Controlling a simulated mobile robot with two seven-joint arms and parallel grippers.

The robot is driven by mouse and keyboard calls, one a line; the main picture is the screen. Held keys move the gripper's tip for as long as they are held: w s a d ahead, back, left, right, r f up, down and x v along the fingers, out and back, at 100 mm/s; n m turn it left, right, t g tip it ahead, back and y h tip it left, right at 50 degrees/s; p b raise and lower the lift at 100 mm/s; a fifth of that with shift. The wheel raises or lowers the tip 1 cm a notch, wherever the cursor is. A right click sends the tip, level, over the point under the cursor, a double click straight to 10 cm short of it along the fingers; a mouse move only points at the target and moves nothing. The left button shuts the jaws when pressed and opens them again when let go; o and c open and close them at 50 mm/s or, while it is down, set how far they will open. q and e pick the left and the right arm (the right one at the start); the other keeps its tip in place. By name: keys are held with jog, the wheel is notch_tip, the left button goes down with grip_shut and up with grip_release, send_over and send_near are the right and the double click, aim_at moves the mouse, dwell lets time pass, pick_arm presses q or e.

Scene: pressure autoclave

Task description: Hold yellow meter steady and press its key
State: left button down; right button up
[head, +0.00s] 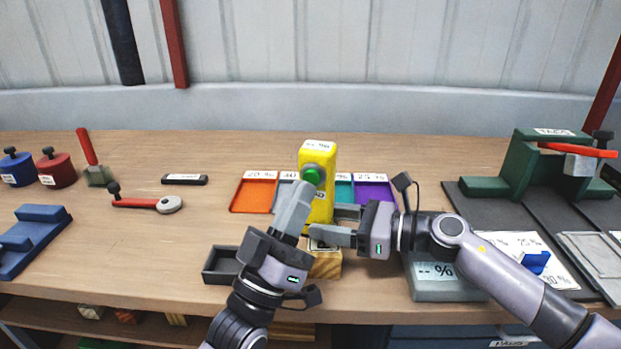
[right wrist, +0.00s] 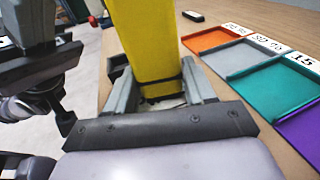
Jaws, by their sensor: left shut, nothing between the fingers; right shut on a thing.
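The yellow meter (head: 318,155) stands upright near the middle of the table, with a round green key (head: 313,175) on its front face. My right gripper (head: 330,224) is shut on its lower part from the right. The right wrist view shows the yellow body (right wrist: 152,50) between the two fingers (right wrist: 160,88). My left gripper (head: 301,188) is shut and empty, its tips at the lower left of the green key. I cannot tell whether they touch it. The left fingers hide part of the meter's front.
A wooden block (head: 327,266) sits before the meter, beside a dark open box (head: 221,266). Coloured trays, orange (head: 252,197) to purple (head: 374,194), lie behind. A grey % display (head: 436,284) is under my right arm.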

pick_arm(q)
jog(key=shift+w, duration=0.15)
jog(key=shift+w+d, duration=0.1)
jog(key=shift+w, duration=0.15)
jog(key=shift+w+d, duration=0.15)
jog(key=shift+w, duration=0.4)
dwell(0.9)
jog(key=shift+s, duration=0.15)
jog(key=shift+s+a, duration=0.25)
jog(key=shift+s, duration=0.55)
jog(key=s, duration=0.2)
jog(key=s+a, duration=0.1)
jog(key=s, duration=0.2)
dwell(0.6)
